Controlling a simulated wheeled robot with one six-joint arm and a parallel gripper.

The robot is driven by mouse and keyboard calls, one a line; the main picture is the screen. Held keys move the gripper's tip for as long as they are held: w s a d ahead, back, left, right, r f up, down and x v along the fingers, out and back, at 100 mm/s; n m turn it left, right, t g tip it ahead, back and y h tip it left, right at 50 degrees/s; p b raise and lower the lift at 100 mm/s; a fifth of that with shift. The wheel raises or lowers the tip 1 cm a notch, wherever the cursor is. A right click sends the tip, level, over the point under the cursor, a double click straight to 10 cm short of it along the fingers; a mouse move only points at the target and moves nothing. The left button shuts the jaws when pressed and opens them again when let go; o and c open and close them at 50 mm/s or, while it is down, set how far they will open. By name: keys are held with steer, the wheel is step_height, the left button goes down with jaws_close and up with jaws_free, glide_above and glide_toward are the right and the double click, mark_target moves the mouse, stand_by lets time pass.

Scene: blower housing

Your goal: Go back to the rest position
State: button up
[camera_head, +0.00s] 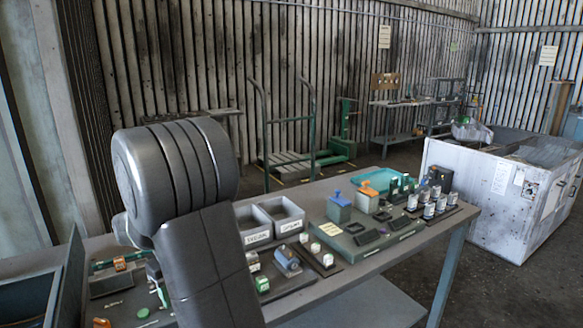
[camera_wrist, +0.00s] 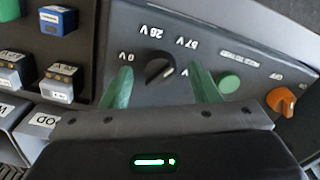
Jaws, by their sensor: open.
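My gripper (camera_wrist: 162,86) shows in the wrist view with its two green fingers spread apart and nothing held between them. A black rotary knob (camera_wrist: 160,68) on a dark grey panel (camera_wrist: 195,30) appears between the fingertips, with gaps on both sides. How far the fingertips are above the panel I cannot tell. Labels reading 0 V, 28 V and 57 V stand around the knob, upside down in this view. A green round button (camera_wrist: 229,83) lies just right of the right finger, and an orange knob (camera_wrist: 281,101) farther right. In the head view my arm hides the gripper.
The workbench (camera_head: 340,188) carries two grey bins (camera_head: 284,217), a blue block (camera_head: 339,207), an orange-topped block (camera_head: 368,199), several small cylinders and a teal tray (camera_head: 378,178). A large white crate (camera_head: 480,200) stands right. A green cart (camera_head: 290,165) stands behind. Floor between bench and crate is clear.

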steer(key=n+b, duration=0.1)
steer(key=n, duration=0.4)
steer(key=shift+n, duration=0.3)
steer(key=n+b, duration=0.1)
steer(key=n, duration=0.4)
stand_by(0.4)
